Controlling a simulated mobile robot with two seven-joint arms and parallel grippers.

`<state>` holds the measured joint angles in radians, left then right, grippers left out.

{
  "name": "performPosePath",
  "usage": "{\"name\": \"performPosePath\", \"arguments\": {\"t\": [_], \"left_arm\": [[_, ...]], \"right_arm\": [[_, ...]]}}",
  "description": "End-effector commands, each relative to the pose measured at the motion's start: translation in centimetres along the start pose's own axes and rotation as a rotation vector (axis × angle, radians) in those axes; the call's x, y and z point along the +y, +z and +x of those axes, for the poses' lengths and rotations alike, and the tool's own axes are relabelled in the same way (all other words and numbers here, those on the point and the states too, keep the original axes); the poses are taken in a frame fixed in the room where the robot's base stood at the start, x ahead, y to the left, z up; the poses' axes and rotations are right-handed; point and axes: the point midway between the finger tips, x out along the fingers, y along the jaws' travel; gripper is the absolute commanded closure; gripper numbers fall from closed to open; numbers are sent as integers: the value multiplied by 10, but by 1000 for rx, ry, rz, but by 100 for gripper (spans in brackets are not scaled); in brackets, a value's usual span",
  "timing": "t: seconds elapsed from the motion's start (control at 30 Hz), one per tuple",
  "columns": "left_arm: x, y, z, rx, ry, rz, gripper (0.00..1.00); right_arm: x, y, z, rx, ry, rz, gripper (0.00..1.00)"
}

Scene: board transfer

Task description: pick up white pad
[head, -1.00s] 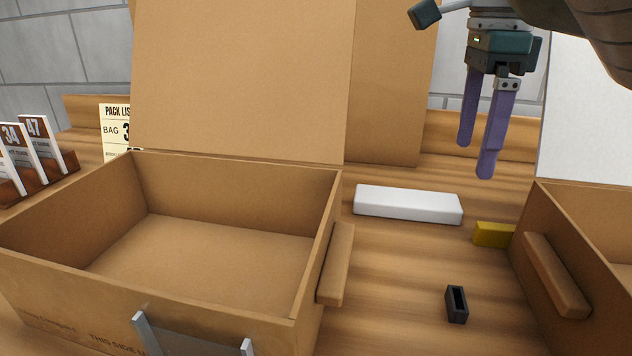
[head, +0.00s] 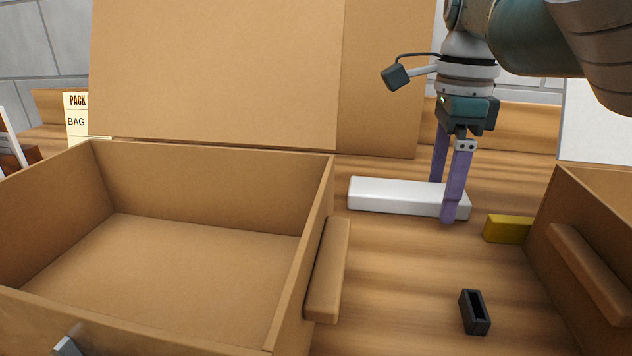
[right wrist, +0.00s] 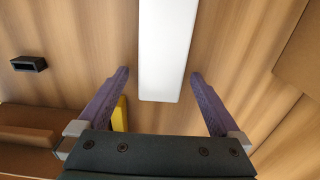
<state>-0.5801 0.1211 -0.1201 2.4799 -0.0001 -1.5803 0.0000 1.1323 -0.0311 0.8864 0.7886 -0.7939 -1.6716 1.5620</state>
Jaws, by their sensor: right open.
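The white pad (head: 390,195) is a long, low white block lying flat on the wooden table, right of the large open cardboard box. My right gripper (head: 445,202) is open at the pad's right end. In the head view its near purple finger stands in front of the pad and the far one is behind it. In the right wrist view the pad (right wrist: 168,50) extends away between the two spread fingertips (right wrist: 160,75), with a gap on each side. I cannot tell whether the fingertips touch the table. My left gripper is not in view.
The open cardboard box (head: 318,215) fills the left, with a side handle facing the pad. A yellow block (head: 508,229) lies right of the pad, beside another box (head: 590,215). A small black holder (head: 474,312) stands in front. Bare table lies between.

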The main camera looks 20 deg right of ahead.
Motion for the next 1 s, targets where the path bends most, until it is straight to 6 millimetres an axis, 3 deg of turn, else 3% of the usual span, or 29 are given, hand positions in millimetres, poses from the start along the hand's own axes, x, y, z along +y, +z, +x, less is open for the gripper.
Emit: {"name": "performPosePath", "arguments": {"t": [0.23, 1.0], "left_arm": [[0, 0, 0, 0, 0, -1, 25], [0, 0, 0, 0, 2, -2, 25]], "right_arm": [[0, 0, 2, 0, -1, 1, 0], [0, 0, 2, 0, -1, 1, 85]]}}
